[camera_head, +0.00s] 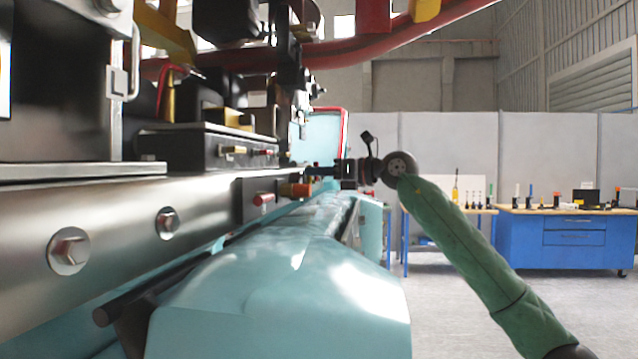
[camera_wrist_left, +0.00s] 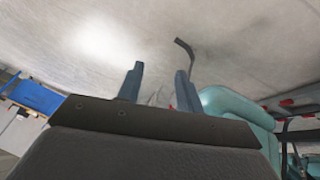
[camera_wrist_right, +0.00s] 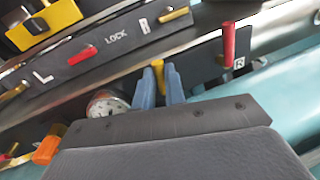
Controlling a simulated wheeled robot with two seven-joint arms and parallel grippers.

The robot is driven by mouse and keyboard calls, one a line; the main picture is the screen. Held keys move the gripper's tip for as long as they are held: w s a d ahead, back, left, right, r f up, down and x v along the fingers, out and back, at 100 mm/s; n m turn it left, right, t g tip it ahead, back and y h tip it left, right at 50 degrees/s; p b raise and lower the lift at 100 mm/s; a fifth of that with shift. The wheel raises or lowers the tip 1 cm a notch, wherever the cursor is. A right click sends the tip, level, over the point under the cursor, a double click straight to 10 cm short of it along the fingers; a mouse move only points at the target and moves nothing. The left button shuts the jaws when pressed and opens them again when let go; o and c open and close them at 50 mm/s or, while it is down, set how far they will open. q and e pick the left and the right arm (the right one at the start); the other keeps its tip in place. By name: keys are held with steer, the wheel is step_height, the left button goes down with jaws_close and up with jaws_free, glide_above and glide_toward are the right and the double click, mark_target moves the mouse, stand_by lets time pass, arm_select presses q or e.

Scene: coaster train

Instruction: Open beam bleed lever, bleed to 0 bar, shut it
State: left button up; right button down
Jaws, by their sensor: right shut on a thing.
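My right gripper (camera_wrist_right: 162,88) is shut on a small yellow lever (camera_wrist_right: 158,70) on a dark panel under the steel beam. A round gauge (camera_wrist_right: 107,104) sits just left of the fingers in the right wrist view; its reading is too small to tell. A red lever (camera_wrist_right: 229,45) stands on the same panel to the right. In the head view my right gripper (camera_head: 318,171) is at the far end of the beam, its grip hidden. My left gripper (camera_wrist_left: 158,85) shows only in the left wrist view, open and empty above grey floor.
The steel beam (camera_head: 120,215) and teal bodywork (camera_head: 260,280) fill the left side.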

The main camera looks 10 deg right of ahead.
arm_select(q)
step_height(320, 180, down, 6)
steer(key=b, duration=0.1)
steer(key=shift+w+d+f+t, duration=0.15)
steer(key=shift+w+d+t, duration=0.15)
steer(key=shift+w, duration=0.15)
arm_select(e)
steer(key=shift+s+n, duration=0.15)
steer(key=shift+n, duration=0.55)
arm_select(q)
steer(key=shift+s, duration=0.1)
arm_select(e)
steer(key=c, duration=1.5)
jaws_free()
steer(key=shift+o, duration=0.2)
